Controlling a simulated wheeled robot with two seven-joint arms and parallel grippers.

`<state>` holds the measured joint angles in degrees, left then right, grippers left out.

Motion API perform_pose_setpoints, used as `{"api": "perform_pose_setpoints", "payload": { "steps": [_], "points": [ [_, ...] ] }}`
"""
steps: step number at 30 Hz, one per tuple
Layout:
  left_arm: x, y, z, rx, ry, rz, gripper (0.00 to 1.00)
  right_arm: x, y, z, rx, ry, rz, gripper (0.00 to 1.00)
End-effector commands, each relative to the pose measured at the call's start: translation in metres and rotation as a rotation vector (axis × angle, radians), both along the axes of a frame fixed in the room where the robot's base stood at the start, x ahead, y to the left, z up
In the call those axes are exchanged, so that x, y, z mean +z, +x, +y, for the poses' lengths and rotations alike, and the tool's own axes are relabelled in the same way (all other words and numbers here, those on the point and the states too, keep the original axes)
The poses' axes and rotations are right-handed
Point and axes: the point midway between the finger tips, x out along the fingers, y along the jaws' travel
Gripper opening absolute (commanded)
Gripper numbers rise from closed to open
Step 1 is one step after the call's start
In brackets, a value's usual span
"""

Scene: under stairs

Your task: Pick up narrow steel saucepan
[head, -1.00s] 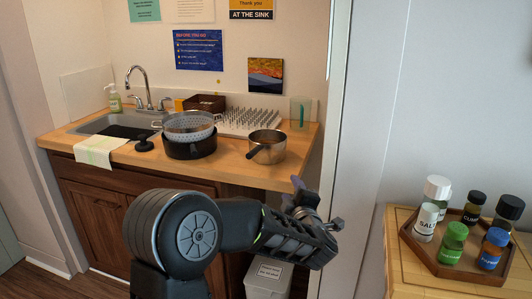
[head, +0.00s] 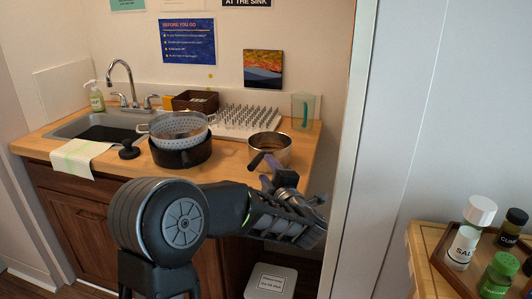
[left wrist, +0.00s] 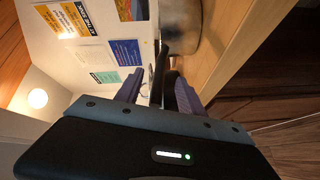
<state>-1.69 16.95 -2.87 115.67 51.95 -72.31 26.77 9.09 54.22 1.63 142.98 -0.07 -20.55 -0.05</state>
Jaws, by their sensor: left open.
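The narrow steel saucepan (head: 272,147) stands on the wooden counter near its right end, its dark handle pointing to the front left. In the left wrist view the pan's steel side (left wrist: 182,25) shows at the top, and its dark handle (left wrist: 159,72) runs down between the two fingers. My left gripper (head: 279,172) is in front of the pan, close to the handle; it also shows in the left wrist view (left wrist: 158,90). It is open, with a finger on each side of the handle in that view. Contact cannot be told. My right gripper is not in view.
A grey colander (head: 180,126) sits on a black pot (head: 182,157) left of the saucepan. A spiked drying rack (head: 245,118) and a clear jug (head: 302,110) stand behind. A wall edge (head: 350,170) rises to the right. A bin (head: 271,281) is below.

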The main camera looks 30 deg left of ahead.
Motion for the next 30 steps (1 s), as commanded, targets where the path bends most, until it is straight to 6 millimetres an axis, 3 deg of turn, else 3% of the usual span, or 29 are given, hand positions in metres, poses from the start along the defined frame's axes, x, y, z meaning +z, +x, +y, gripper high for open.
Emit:
{"api": "perform_pose_setpoints", "payload": {
  "steps": [5,13,23,30],
  "points": [
    [0.000,0.001,0.002,0.001,0.000,0.000,0.46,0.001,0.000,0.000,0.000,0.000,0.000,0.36],
    [-0.001,0.015,0.021,0.000,0.000,0.000,0.46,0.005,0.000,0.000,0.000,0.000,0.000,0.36],
    [-0.001,0.017,0.023,0.000,0.000,0.000,0.46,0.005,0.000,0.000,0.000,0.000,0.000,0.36],
    [-0.001,0.031,0.050,0.002,0.001,0.003,0.46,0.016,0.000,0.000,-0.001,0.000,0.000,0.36]
  ]
}}
